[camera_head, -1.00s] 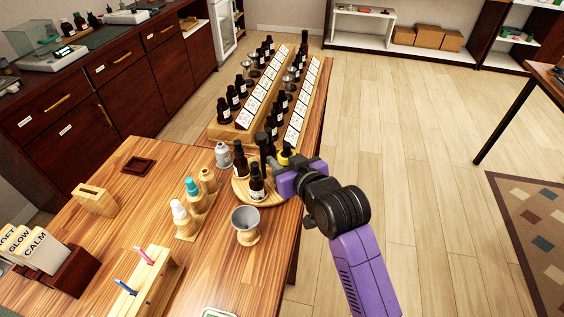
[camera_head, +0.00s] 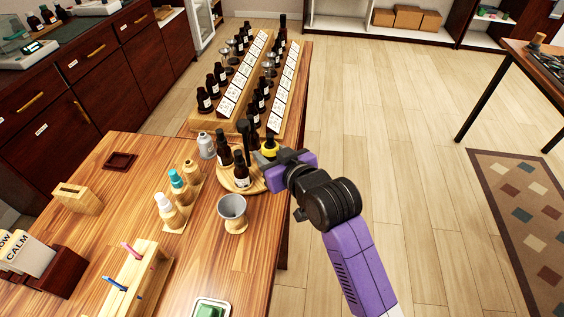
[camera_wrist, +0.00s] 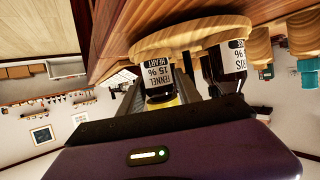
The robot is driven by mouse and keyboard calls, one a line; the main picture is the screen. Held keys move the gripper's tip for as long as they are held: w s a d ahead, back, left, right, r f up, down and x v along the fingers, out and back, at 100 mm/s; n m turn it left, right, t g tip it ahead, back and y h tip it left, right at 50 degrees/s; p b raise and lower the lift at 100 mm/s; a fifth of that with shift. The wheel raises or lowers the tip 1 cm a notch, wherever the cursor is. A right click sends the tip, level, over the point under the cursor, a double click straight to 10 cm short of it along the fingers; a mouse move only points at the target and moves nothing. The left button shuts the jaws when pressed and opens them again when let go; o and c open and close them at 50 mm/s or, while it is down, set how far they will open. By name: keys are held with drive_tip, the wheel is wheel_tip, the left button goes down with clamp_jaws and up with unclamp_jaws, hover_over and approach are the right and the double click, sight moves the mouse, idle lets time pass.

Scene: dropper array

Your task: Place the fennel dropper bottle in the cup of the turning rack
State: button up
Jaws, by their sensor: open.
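The fennel dropper bottle (camera_wrist: 160,78) has a readable label in the upside-down wrist view. Its base meets the round wooden turning rack (camera_wrist: 185,38); I cannot tell whether it sits in a cup. The rack shows in the head view (camera_head: 257,186) with dark bottles (camera_head: 241,172) on it. A yellow-topped bottle (camera_head: 269,149) at the rack's far right, beside my gripper, appears to be the fennel bottle. My gripper (camera_head: 264,158) is open, its fingers low around or beside that bottle. A second labelled bottle (camera_wrist: 230,62) stands close to it. My gripper hides part of the rack.
A metal cup on a wooden base (camera_head: 232,210) stands in front of the rack. A grey bottle (camera_head: 206,146) and a stand of small bottles (camera_head: 178,188) are to its left. Tiered bottle shelves (camera_head: 233,112) rise behind. Open floor (camera_head: 400,130) lies right of the table.

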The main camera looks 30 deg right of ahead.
drive_tip(key=v, duration=1)
drive_tip(key=shift+b, duration=0.4)
drive_tip(key=s+f, duration=0.4)
drive_tip(key=s, duration=0.4)
drive_tip(key=s+f, duration=0.4)
drive_tip(key=s, duration=0.4)
drive_tip(key=s+r+t, duration=0.1)
drive_tip(key=s+r, duration=0.2)
drive_tip(key=s, duration=1.3)
drive_tip(key=shift+s+a+m+h, duration=0.3)
drive_tip(key=shift+h, duration=0.1)
